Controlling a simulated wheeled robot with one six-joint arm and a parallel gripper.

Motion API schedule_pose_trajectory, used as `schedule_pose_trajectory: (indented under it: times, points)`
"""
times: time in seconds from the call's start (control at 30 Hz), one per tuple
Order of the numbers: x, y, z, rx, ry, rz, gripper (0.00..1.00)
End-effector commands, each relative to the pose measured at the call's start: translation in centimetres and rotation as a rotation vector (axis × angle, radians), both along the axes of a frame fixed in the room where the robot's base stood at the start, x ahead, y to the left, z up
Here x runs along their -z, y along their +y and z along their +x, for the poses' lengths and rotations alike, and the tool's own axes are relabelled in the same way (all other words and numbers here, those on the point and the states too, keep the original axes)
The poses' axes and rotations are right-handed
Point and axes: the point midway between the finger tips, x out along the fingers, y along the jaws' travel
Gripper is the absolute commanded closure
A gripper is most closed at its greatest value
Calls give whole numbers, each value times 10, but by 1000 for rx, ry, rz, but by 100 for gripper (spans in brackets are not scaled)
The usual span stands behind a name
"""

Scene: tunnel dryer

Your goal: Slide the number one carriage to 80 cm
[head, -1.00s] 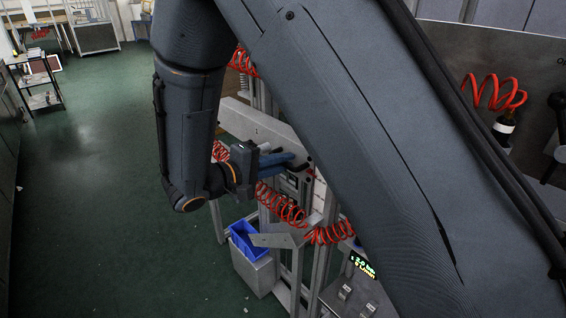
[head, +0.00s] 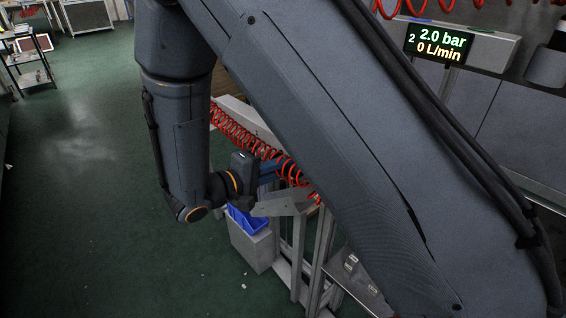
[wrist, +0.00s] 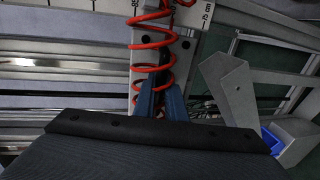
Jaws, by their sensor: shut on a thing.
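My gripper (wrist: 160,103) shows as two blue fingers in the wrist view. They are shut around a small part between them, seemingly the grip of the number one carriage, mostly hidden by the fingers. A pale plate with dark holes (wrist: 187,48), seemingly the carriage, lies behind the fingers. A red coiled hose (wrist: 152,45) runs down over it to the fingers. A pale scale strip (wrist: 100,5) with dark numbers crosses the top; the number at the carriage is unclear. In the head view my gripper (head: 270,170) is partly behind my arm, and the carriage is hidden.
A blue bin (head: 243,219) on a grey box (head: 252,250) stands below my gripper, beside a bent metal plate (head: 283,203). A display (head: 441,43) reads 2.0 bar and 0 L/min. Green floor (head: 90,190) is clear at left.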

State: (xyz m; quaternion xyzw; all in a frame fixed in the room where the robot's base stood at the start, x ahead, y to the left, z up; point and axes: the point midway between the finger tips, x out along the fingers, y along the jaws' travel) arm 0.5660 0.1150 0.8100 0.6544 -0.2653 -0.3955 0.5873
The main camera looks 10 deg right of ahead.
Motion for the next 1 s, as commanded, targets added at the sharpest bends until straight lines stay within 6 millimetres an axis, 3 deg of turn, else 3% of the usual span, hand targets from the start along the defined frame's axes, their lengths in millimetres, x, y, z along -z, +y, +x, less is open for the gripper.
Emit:
schedule_pose_trajectory:
  times: [0.4,0.43,0.47,1.0]
  points:
    - [8,-2,-2,4,10,3,100]
    - [9,-2,-3,4,10,3,86]
    - [9,-2,-3,3,11,2,81]
    - [5,0,-1,0,3,3,81]
